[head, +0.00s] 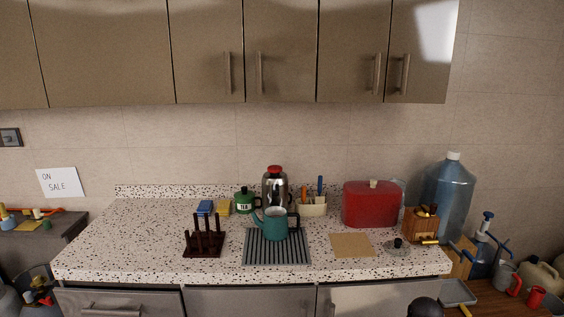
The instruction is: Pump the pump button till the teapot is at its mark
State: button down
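A teal teapot (275,224) stands upright on a grey ribbed tray (249,259) near the front of the speckled counter. Its spout points left and its dark handle is on the right. Its inside level and any mark on it are too small to make out. Just behind it stands a silver vacuum flask (275,190) with a red top (274,170), which looks like the pump button. The teapot hides the flask's lower part. My gripper is not in view; a dark rounded shape at the bottom edge may be part of my arm.
A dark peg rack (204,252) stands left of the tray. A brown board (351,245) and a glass lid (397,247) lie right. A red box (369,205), wooden block (421,225) and large blue bottle (448,198) stand further right. Cabinets (210,55) hang above. The counter's left is clear.

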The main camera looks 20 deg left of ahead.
aim_at(274, 170)
jog(key=u, duration=0.1)
jog(key=i, duration=0.9)
jog(key=z, duration=0.05)
